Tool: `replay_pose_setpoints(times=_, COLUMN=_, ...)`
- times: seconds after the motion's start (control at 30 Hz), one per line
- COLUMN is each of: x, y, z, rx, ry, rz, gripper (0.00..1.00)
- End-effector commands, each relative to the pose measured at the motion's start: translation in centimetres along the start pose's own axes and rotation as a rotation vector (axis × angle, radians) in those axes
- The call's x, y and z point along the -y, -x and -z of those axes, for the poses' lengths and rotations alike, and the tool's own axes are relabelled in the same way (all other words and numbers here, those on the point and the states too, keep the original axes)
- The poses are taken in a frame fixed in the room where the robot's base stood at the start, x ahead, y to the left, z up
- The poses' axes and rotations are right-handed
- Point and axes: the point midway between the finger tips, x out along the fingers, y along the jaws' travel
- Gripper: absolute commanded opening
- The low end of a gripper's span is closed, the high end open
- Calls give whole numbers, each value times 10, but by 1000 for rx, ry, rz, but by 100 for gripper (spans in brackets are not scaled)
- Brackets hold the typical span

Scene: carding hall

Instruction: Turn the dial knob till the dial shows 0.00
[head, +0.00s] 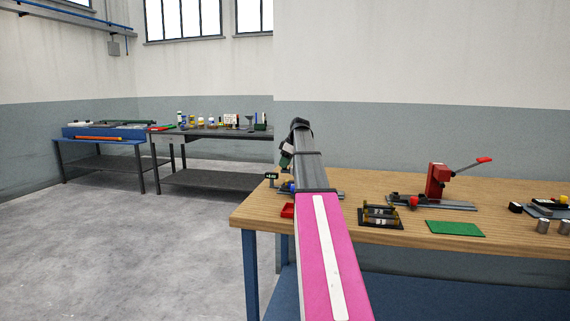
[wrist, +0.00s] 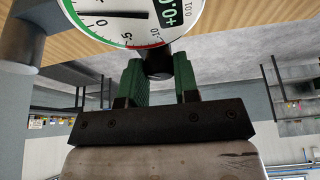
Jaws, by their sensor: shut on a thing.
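The dial (wrist: 112,32) is a white round face with a green rim, cut off by the top of the wrist view. Its black needle lies a little above the 0 mark. Its digital display (wrist: 172,14) begins "+0.0"; the last digits are out of frame. The black knob (wrist: 158,66) is below the dial face, between the green fingers of my gripper (wrist: 160,80), which is shut on it. In the head view, the small dark display (head: 271,175) shows beside my gripper (head: 286,163), its figures too small to read surely. My arm hides much of the dial's stand.
My arm crosses the bench's left end. Open floor lies to the left.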

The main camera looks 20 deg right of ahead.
Motion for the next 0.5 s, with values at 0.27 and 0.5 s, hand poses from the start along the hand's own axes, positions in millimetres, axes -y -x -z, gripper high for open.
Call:
replay_pose_setpoints(times=0.27, x=2, y=0, z=0, rx=0, ry=-175, rz=-73, gripper=5)
replay_pose_setpoints(times=0.5, x=2, y=0, z=0, rx=0, ry=-281, rz=-117, gripper=5)
